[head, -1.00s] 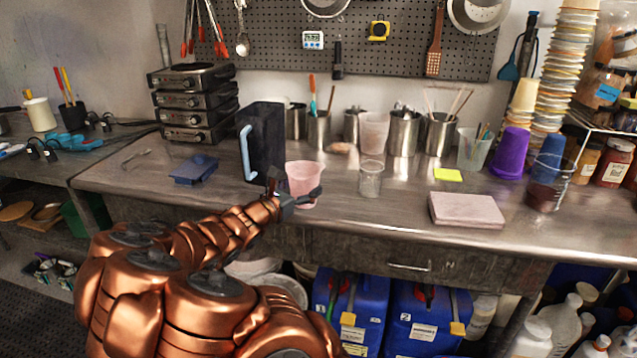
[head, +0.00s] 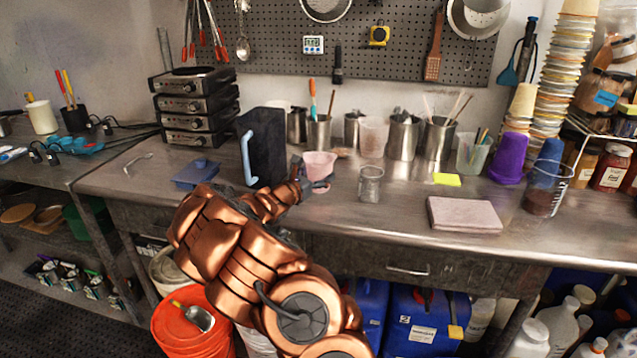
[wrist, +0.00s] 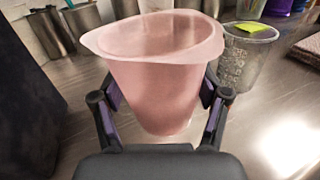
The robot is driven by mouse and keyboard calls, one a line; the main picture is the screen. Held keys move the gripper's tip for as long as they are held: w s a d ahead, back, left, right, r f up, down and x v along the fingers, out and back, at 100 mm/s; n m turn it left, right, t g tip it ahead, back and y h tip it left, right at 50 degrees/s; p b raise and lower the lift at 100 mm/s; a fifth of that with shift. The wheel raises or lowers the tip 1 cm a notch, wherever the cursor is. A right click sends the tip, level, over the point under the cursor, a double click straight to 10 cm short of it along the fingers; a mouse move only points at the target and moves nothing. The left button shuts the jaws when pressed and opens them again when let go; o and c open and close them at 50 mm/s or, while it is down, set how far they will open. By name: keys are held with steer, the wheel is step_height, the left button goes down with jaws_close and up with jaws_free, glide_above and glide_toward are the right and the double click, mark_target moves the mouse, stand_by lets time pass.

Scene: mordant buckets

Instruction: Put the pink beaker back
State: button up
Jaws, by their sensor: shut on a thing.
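The pink beaker (head: 320,163) stands out at the middle of the steel bench, just right of a dark jug with a pale blue handle. In the wrist view the pink beaker (wrist: 160,85) is between the two fingers of my gripper (wrist: 162,105), which touch its sides. My gripper (head: 307,184) is shut on it. The beaker looks roughly upright with its spout to the left. I cannot tell for sure whether its base touches the bench.
The dark jug (head: 262,147) stands close on the left and a clear cup (head: 370,184) close on the right. Steel canisters (head: 403,136) and a frosted cup (head: 373,137) stand behind.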

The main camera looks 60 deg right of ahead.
steer(key=shift+f+p, duration=0.4)
steer(key=shift+f, duration=1.35)
steer(key=shift+f, duration=0.15)
steer(key=o, duration=1.2)
steer(key=shift+r, duration=0.25)
steer(key=shift+w+a+b, duration=0.15)
steer(key=shift+a+b, duration=0.75)
steer(key=shift+a, duration=5.05)
